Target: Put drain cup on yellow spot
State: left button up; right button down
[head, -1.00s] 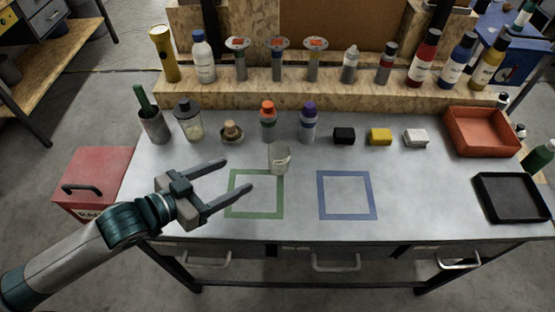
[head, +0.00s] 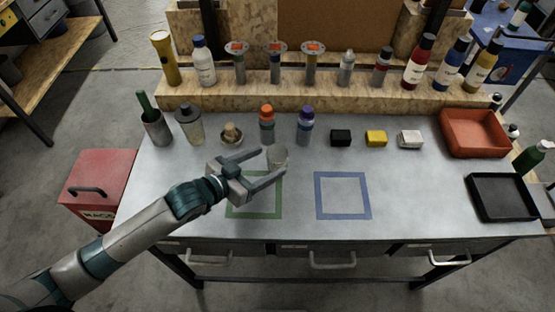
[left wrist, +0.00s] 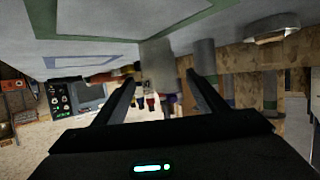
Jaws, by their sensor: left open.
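The drain cup, a small pale grey cup (head: 278,155), stands upright on the bench at the upper right corner of a green square outline (head: 253,216). My left gripper (head: 273,162) is open, its fingertips at the cup, one toward its far side and one toward its near side. In the left wrist view the cup (left wrist: 158,62) shows between and beyond the open fingers (left wrist: 163,82). I cannot tell whether they touch it. A blue square outline (head: 343,217) lies to the right. I see no yellow outline; a yellow block (head: 376,138) sits farther back. My right gripper is out of view.
Behind the cup stand an orange-capped bottle (head: 267,125), a purple-capped bottle (head: 305,125) and a small brown-topped item (head: 232,134). A black block (head: 340,138) and white block (head: 411,139) flank the yellow one. A red bin (head: 474,133) and black tray (head: 502,197) are right. The front-middle bench is clear.

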aim_at(270, 163)
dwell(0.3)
pick_arm(q)
jog(key=shift+w+d+f+p, duration=0.25)
jog(key=shift+w+d+p, duration=0.1)
jog(key=shift+d+p, duration=0.1)
jog(key=p+x, duration=0.1)
jog(key=x, duration=0.1)
jog(key=shift+w+d+f, duration=0.15)
jog(key=shift+d+f, duration=0.1)
jog(key=shift+w+d+f, duration=0.35)
jog(key=shift+w+d, duration=0.05)
jog(key=c, duration=1)
jog(key=shift+c, duration=1.1)
